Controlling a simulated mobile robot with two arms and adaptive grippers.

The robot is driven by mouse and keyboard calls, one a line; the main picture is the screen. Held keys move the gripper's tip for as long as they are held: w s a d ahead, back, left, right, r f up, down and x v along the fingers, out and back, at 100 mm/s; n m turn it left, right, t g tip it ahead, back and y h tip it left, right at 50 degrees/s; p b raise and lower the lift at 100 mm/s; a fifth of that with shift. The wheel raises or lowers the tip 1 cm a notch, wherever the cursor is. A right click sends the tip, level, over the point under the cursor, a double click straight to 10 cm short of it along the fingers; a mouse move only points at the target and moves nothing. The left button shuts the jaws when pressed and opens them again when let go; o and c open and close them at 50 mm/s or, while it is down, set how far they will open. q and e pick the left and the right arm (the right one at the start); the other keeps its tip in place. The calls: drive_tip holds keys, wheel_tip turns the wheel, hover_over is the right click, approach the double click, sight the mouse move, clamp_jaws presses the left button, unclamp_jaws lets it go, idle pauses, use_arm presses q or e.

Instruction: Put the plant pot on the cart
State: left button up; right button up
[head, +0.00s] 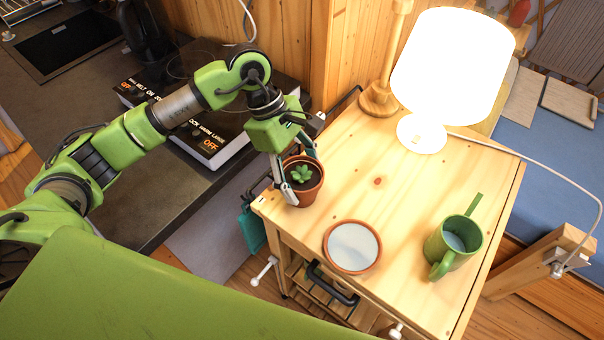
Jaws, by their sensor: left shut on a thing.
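The plant pot (308,191) is a small terracotta pot with dark soil and a green succulent. It shows at the left edge of the wooden cart top (378,208), upright. My left gripper (298,176) is shut on the pot's rim from above, one finger on the near left side. Part of the far finger is hidden by the plant. I cannot tell whether the pot's base touches the cart top. My right gripper is not in view.
A terracotta saucer (352,247) and a green mug (452,246) with a stick stand on the cart. A lit lamp (450,70) stands at the back. The cart's middle is clear.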

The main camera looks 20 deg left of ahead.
use_arm(q)
drive_tip(key=o, duration=1.3)
drive_tip(key=shift+o, duration=0.2)
drive_tip(key=shift+r+p, duration=0.15)
drive_tip(key=shift+p, duration=0.15)
drive_tip(key=shift+w+a+r, duration=0.1)
drive_tip(key=shift+a+r, duration=0.05)
drive_tip(key=shift+r, duration=0.05)
drive_tip(key=b+v, duration=0.2)
drive_tip(key=v, duration=0.8)
drive_tip(key=shift+a+r, duration=0.15)
drive_tip(key=shift+r, duration=0.2)
drive_tip(key=shift+a+r, duration=0.15)
drive_tip(key=shift+r, duration=0.2)
